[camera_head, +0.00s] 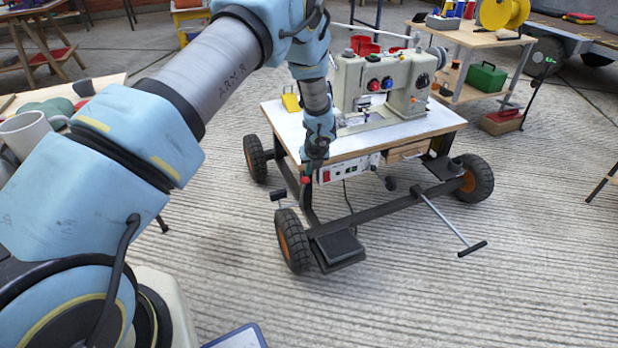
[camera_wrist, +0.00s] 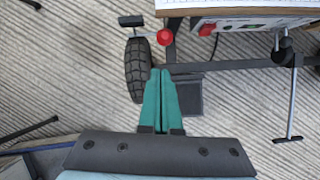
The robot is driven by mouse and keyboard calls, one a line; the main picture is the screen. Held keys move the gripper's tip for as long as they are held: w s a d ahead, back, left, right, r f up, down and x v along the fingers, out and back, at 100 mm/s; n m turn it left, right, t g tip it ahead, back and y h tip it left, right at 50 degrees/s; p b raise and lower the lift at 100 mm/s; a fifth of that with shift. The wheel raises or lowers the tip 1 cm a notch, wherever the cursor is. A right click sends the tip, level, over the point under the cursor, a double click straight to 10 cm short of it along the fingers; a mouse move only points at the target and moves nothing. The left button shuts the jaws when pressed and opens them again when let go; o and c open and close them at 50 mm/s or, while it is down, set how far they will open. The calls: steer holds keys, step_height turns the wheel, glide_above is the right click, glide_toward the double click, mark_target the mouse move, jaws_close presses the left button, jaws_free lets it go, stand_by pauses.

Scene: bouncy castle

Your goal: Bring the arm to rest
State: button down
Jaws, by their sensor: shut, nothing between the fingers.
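My arm reaches from the left of the head view over to the top middle and bends down. My gripper (camera_wrist: 161,72) shows in the wrist view as two teal fingers lying together, shut, with nothing between them. In the head view my gripper (camera_head: 316,152) hangs in front of the near left part of a wheeled sewing machine cart (camera_head: 290,127). The fingers point down over the floor, beside the cart's black wheel (camera_wrist: 138,70) and a red knob (camera_wrist: 165,37) in the wrist view. I cannot tell how far they are from the cart.
The cream sewing machine (camera_head: 362,80) stands on the cart, with a yellow item (camera_head: 291,102) beside it. A metal lever (camera_head: 448,222) sticks out low at the cart's right. A table with a white mug (camera_head: 28,135) is at left. The ribbed floor (camera_head: 420,300) in front is clear.

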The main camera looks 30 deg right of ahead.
steer(key=shift+s+r, duration=0.15)
steer(key=shift+r, duration=0.35)
steer(key=w+a+r+n+g+y, duration=0.1)
steer(key=w+a+r+n, duration=0.1)
steer(key=a+r+n, duration=0.9)
steer(key=w+a+r+n+y, duration=0.1)
steer(key=a+r+n, duration=0.55)
steer(key=a, duration=0.75)
steer(key=s+a+r+n+g, duration=0.1)
steer(key=s+a+r+n, duration=0.2)
steer(key=s+a+n, duration=0.35)
steer(key=s+a+r+n+h, duration=0.1)
steer(key=s+a+r+n, duration=0.2)
steer(key=s+a+n, duration=0.3)
steer(key=s+a+r+n+g, duration=0.1)
steer(key=s+a+r+n, duration=0.3)
steer(key=a+n, duration=0.35)
step_height(320, 180, up, 16)
steer(key=p, duration=1.6)
steer(key=shift+w+d+f, duration=0.15)
steer(key=shift+d+f, duration=0.05)
steer(key=shift+d, duration=0.05)
steer(key=shift+n, duration=0.25)
